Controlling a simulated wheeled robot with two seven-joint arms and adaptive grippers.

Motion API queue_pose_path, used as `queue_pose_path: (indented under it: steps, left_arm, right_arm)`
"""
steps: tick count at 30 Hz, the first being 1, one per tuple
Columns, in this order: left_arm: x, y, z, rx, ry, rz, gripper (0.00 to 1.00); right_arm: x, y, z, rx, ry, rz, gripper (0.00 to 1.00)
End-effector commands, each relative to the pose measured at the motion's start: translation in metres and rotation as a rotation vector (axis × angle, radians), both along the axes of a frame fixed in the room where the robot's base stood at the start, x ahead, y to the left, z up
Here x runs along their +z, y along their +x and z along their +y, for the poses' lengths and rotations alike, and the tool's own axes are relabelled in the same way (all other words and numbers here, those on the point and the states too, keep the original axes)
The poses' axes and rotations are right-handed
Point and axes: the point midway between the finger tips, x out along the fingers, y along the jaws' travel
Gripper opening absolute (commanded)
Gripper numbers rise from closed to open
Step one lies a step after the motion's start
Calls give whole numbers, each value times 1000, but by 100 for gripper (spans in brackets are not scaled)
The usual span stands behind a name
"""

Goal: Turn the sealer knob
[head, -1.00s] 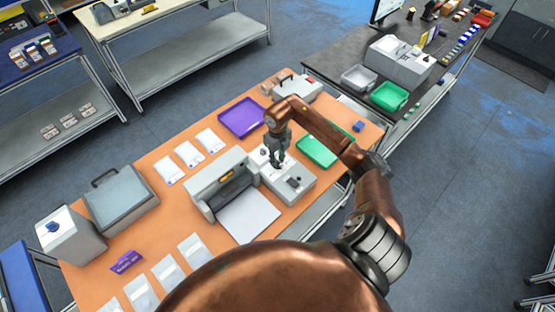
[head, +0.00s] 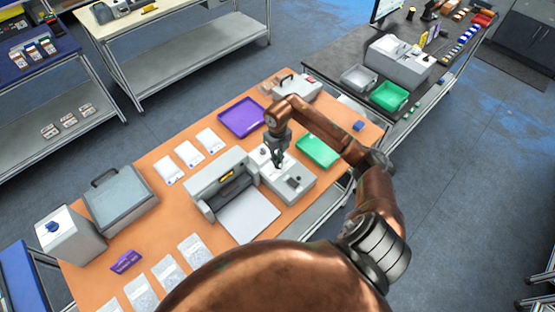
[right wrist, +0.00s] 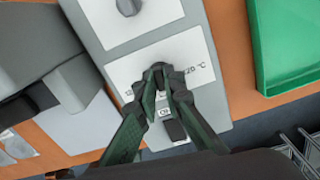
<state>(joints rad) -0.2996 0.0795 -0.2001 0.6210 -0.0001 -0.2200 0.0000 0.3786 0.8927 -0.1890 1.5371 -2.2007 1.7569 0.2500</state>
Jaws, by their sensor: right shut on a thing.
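The grey and white sealer (head: 226,176) stands on the orange table. Its control panel (head: 298,183) is on its right side. In the right wrist view the panel (right wrist: 192,48) carries a printed temperature scale ending in °C, a dark switch (right wrist: 174,130) and a second grey knob (right wrist: 128,7) near the top edge. My right gripper (head: 278,164) points down over the panel. In the right wrist view its dark fingers (right wrist: 161,72) are closed together on the sealer knob, which they mostly hide. My left gripper is not in view.
A purple tray (head: 241,117) and a green tray (head: 318,150) lie near the sealer. White packets (head: 188,153) lie left of it, clear bags (head: 168,272) at the front left. A grey case (head: 120,197) stands further left.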

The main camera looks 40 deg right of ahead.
Motion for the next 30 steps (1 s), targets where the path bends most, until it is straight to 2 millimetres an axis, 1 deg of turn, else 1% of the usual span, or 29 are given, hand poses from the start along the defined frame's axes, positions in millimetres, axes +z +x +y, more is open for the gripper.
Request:
queue_pose_path:
  steps: [21,30]
  left_arm:
    - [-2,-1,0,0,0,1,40]
    - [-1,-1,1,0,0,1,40]
  right_arm:
    - [1,0,-3,-653,-1,-2,0]
    - [2,0,-4,-901,0,-4,0]
